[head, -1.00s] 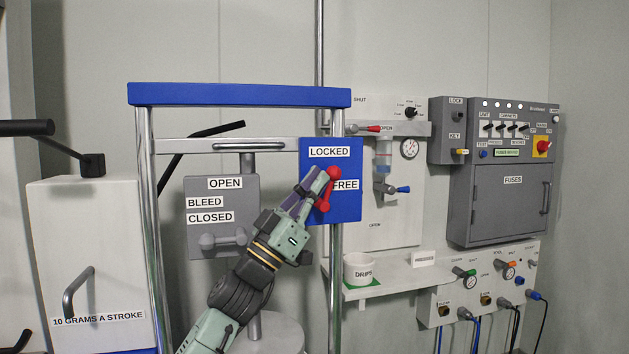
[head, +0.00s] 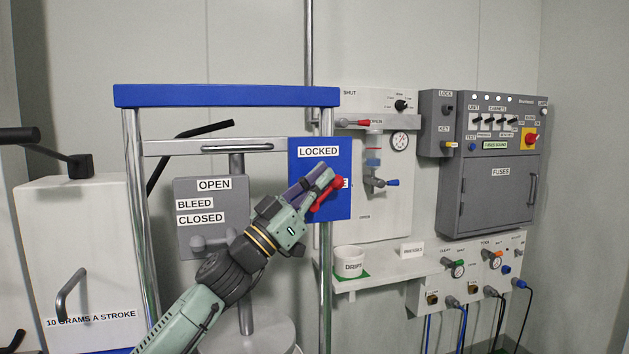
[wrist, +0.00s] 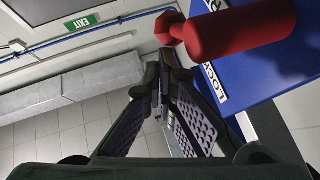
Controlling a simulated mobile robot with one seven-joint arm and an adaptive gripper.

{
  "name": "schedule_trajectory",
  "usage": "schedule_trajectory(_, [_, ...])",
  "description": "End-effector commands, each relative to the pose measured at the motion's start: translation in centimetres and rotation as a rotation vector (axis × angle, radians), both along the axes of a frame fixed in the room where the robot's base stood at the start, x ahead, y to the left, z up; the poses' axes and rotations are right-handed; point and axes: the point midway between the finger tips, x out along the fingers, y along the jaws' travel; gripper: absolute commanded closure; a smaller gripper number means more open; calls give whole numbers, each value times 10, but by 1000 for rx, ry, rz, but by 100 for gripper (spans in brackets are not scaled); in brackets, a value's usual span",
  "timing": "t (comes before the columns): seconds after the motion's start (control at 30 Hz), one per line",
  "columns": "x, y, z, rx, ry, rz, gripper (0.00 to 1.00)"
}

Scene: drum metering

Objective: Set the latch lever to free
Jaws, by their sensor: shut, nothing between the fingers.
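The latch lever (head: 328,194) is red and sits on a blue plate (head: 308,208) on the right post of the blue-topped frame. The plate reads LOCKED at the top; my gripper and the lever cover most of the lower FREE label. The lever slants, its upper right end beside that label. My gripper (head: 324,174) is shut and empty, its fingers against or just in front of the lever; contact is unclear. In the wrist view the red lever (wrist: 240,32) is at upper right, just beyond the shut fingertips (wrist: 160,68), with the blue plate (wrist: 265,75) behind it.
A grey panel (head: 187,240) marked OPEN, BLEED and CLOSED stands left of the plate. To the right are a white shelf (head: 385,277) with a DRIP cup (head: 349,261), a gauge board (head: 400,215) and a grey fuse cabinet (head: 500,195).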

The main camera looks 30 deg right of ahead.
Motion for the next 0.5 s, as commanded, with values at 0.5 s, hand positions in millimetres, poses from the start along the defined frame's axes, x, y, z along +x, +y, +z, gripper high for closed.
schedule_trajectory(0.5, [-2,-17,-8,3,5,3,100])
